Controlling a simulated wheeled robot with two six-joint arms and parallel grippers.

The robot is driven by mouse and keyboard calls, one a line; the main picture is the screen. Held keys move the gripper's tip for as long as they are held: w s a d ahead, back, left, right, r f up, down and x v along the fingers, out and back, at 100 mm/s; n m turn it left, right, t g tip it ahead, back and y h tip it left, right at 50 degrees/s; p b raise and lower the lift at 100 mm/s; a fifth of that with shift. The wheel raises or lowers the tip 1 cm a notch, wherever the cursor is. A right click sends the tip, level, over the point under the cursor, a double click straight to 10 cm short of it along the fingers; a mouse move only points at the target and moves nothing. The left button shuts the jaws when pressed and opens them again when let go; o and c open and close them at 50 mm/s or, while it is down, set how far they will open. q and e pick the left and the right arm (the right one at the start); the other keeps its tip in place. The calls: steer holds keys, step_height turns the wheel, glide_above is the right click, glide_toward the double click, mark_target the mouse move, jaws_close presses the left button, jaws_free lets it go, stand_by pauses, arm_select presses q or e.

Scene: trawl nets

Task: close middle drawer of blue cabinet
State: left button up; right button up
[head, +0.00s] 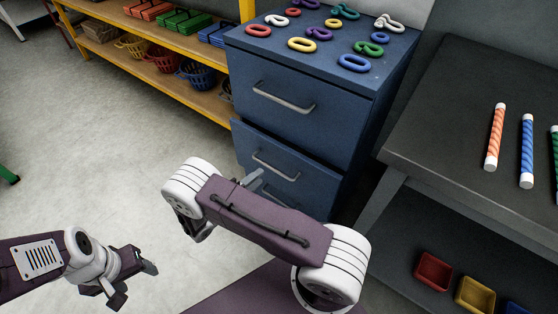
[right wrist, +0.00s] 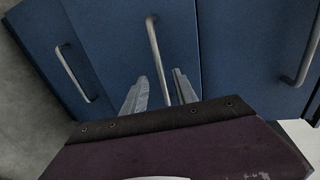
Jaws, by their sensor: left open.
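The blue cabinet (head: 375,112) stands at the centre of the head view. Its middle drawer (head: 318,178) sticks out a little past the top drawer (head: 310,125). The middle drawer's grey bar handle (head: 277,166) also shows in the right wrist view (right wrist: 153,48). My right gripper (head: 252,181) is at the middle drawer, partly hidden by my arm in the head view. In the right wrist view its fingers (right wrist: 159,76) are apart, one on each side of the handle's near end; contact cannot be told. My left gripper (head: 134,284) is open and empty, above the floor at lower left.
Several coloured carabiners and rings, such as a blue ring (head: 354,63), lie on the cabinet top. A dark table (head: 440,130) with rope-patterned rods stands close at right, coloured bins below. A yellow-framed shelf (head: 130,70) stands behind. The floor (head: 90,130) at left is clear.

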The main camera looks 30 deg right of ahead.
mark_target(271, 166)
steer(key=b+x, duration=0.3)
steer(key=x, duration=0.5)
steer(key=shift+w+f, duration=0.1)
steer(key=shift+w, duration=0.05)
jaws_close()
stand_by(1.3)
